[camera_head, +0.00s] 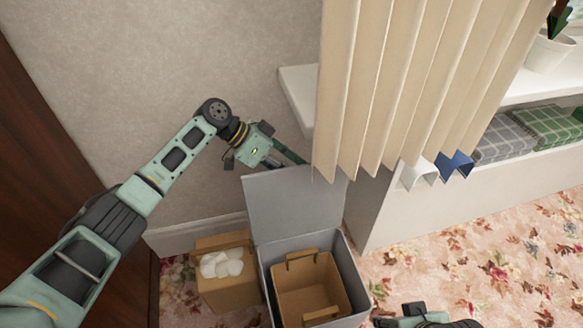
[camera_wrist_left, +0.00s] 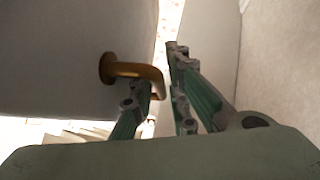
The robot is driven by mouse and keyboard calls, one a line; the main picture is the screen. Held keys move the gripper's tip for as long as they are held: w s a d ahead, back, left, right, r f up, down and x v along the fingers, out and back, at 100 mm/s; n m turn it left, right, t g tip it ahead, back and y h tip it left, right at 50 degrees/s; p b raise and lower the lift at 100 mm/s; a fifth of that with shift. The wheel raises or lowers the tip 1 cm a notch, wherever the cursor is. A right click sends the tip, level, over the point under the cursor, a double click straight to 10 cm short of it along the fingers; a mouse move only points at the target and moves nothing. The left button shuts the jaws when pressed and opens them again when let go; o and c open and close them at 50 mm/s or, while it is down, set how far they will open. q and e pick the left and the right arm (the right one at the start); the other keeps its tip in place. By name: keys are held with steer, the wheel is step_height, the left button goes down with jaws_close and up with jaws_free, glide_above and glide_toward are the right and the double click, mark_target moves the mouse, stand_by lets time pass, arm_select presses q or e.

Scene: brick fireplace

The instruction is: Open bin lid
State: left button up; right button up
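The grey bin (camera_head: 352,275) stands on the floor with its lid (camera_head: 295,205) raised steeply at the back. A brown box with handles (camera_head: 310,285) sits inside the open bin. My left gripper (camera_head: 286,157) is at the lid's upper edge, partly hidden behind it. In the left wrist view, a brass handle (camera_wrist_left: 135,70) juts from a grey panel that looks like the lid. The fingers of my left gripper (camera_wrist_left: 160,85) are apart there, with the handle's end close to the left finger; contact is unclear. My right gripper (camera_head: 415,312) is partly in view at the bottom edge; its fingers are unclear.
A brown box with white lumps (camera_head: 222,265) stands left of the bin. A beige pleated curtain (camera_head: 400,80) hangs right of the lid, before a white shelf (camera_head: 300,95) with folded cloths (camera_head: 505,138). A dark wooden panel (camera_head: 40,150) is at left. Floral carpet (camera_head: 480,250) is clear at right.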

arm_select(q)
steer(key=shift+r, duration=0.1)
steer(key=shift+a+r, duration=0.1)
steer(key=v, duration=1.1)
steer(key=shift+a+r, duration=0.2)
steer(key=shift+a, duration=0.05)
